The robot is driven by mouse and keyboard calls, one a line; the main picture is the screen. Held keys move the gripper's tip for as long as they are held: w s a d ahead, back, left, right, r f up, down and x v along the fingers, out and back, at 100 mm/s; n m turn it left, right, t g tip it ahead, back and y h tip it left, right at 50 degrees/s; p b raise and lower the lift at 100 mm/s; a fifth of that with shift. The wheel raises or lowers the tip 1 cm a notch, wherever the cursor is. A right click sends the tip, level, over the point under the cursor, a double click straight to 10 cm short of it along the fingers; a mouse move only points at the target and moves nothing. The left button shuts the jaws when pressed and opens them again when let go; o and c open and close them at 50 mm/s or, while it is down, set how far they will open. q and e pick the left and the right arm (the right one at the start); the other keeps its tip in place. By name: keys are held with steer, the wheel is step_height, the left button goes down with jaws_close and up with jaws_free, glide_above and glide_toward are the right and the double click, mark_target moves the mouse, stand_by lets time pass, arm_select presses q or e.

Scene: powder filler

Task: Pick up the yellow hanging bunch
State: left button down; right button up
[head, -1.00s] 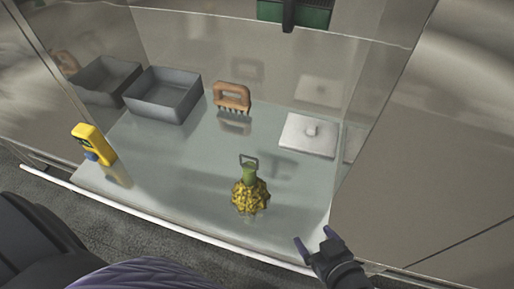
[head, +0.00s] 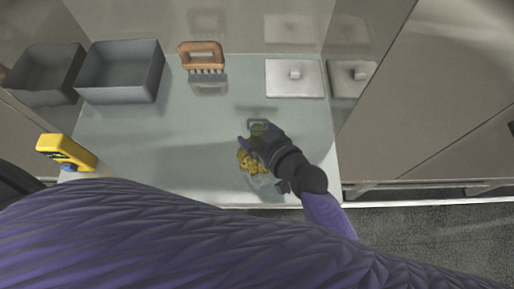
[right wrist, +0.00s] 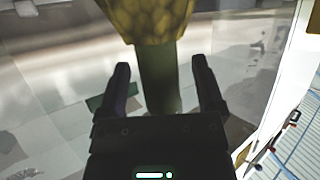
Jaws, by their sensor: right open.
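The yellow hanging bunch (head: 250,162) stands on the pale work surface, with a green stem and a loop handle (head: 258,126) at its top. My right gripper (head: 254,139) is over it and hides part of it in the head view. In the right wrist view the yellow bunch (right wrist: 150,16) is at the top edge. Its green stem (right wrist: 158,75) runs down between the two open fingers of my right gripper (right wrist: 161,72), with a gap visible on each side. My left gripper is not in view.
A grey bin (head: 120,72) is at the back left, an orange-handled brush (head: 201,50) at the back middle and a white knobbed lid (head: 293,84) at the back right. A yellow handheld device (head: 66,150) is at the front left. Reflective walls enclose the surface.

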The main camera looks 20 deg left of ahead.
steer(key=shift+c, duration=0.8)
jaws_close()
